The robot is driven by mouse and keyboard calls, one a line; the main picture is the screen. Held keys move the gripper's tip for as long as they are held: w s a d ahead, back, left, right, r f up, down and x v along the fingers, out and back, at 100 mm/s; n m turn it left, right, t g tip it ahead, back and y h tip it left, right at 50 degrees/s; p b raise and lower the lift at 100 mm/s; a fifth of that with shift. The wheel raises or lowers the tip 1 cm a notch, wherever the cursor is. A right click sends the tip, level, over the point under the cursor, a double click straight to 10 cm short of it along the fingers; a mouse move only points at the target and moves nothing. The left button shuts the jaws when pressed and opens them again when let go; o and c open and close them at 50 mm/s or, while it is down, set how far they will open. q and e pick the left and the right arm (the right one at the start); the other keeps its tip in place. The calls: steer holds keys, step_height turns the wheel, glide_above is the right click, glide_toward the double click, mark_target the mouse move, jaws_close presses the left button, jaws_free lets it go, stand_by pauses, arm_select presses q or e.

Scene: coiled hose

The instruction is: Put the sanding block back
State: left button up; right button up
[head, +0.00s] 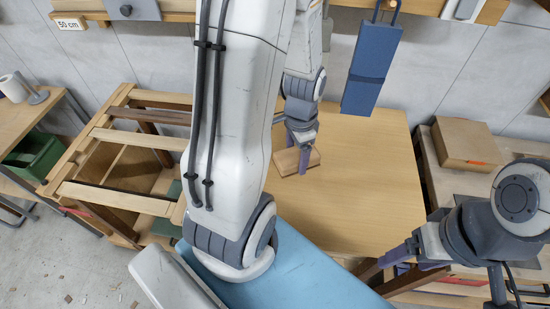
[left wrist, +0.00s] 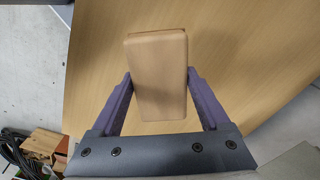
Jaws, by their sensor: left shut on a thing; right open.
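The sanding block, a tan wooden block (head: 287,162), is between the fingers of my left gripper (head: 300,160) over the wooden table (head: 355,200). In the left wrist view the block (left wrist: 155,75) lies lengthwise between two purple fingers that close on its sides. I cannot tell whether it touches the table top. My right gripper (head: 394,268) is open and empty at the lower right, by the table's front right corner. My left arm hides part of the table's left side.
A blue case (head: 372,70) hangs from the shelf above the table's back. A cardboard box (head: 467,144) stands on a bench at right. A slatted wooden frame (head: 120,140) and a green crate (head: 37,153) are at left. The table's middle and right are clear.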

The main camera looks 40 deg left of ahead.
mark_target(282, 154)
arm_select(q)
steer(key=s, duration=0.1)
steer(key=s+a+m, duration=0.1)
steer(key=shift+s+a+r+m, duration=0.15)
steer(key=shift+s+r+m, duration=0.15)
steer(key=shift+s+r, duration=0.1)
steer(key=shift+s+a+r, duration=0.15)
steer(key=shift+s, duration=0.05)
steer(key=shift+w+a+f+p, duration=0.3)
steer(key=shift+w+a+p, duration=0.25)
steer(key=shift+p, duration=0.45)
steer(key=w+a+f+p, duration=0.1)
steer(key=w+a+f, duration=0.5)
steer(key=a, duration=0.1)
steer(key=shift+w+a+f+p, duration=0.2)
steer(key=shift+p, duration=0.2)
step_height(282, 154, down, 4)
steer(key=shift+r+p, duration=0.15)
steer(key=shift+p, duration=0.4)
arm_select(e)
step_height(282, 154, up, 4)
steer(key=shift+r, duration=0.1)
arm_select(q)
steer(key=shift+f, duration=0.2)
steer(key=shift+f, duration=0.2)
steer(key=o, duration=1.6)
